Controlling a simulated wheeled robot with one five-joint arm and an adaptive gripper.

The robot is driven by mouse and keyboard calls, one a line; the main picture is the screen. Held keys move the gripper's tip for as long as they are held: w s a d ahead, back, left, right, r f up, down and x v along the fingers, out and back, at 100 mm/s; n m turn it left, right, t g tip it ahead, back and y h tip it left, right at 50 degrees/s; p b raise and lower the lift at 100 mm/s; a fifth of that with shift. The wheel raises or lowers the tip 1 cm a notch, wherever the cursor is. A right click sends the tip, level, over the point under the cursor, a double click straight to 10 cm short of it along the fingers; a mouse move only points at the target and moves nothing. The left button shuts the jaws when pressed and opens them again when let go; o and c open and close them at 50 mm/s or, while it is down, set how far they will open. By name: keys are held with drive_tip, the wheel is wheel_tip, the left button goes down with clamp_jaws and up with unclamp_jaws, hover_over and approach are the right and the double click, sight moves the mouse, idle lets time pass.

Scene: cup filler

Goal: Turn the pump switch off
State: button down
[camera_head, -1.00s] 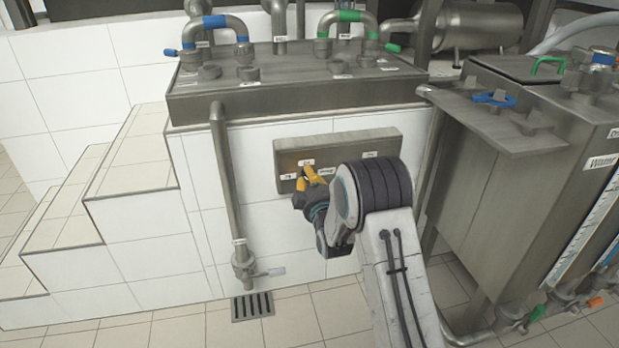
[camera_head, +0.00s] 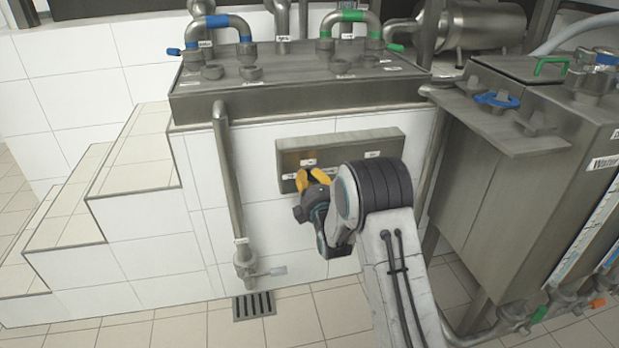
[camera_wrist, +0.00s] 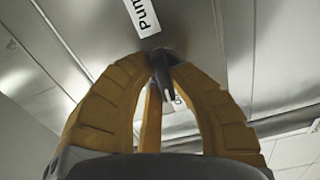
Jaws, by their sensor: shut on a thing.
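A metal control panel (camera_head: 383,146) with small white labels is mounted on the white tiled wall. In the head view my yellow-fingered gripper (camera_head: 310,175) is at the panel's lower left, and the switch there is hidden by the fingers. In the wrist view the gripper (camera_wrist: 163,62) has its fingertips closed together around a small dark switch lever (camera_wrist: 162,80). A label (camera_wrist: 142,15) starting "Pum" is on the panel just above the fingertips. The switch's exact position cannot be read.
A vertical pipe with a valve (camera_head: 245,262) stands left of the panel. A metal tank (camera_head: 520,180) with knobs stands close on the right. A metal box (camera_head: 300,98) with pipes juts out above. Tiled steps (camera_head: 110,200) are at left.

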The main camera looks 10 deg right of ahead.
drive_tip(key=shift+n, duration=0.6)
drive_tip(key=c, duration=1.1)
unclamp_jaws()
drive_tip(key=shift+s, duration=6)
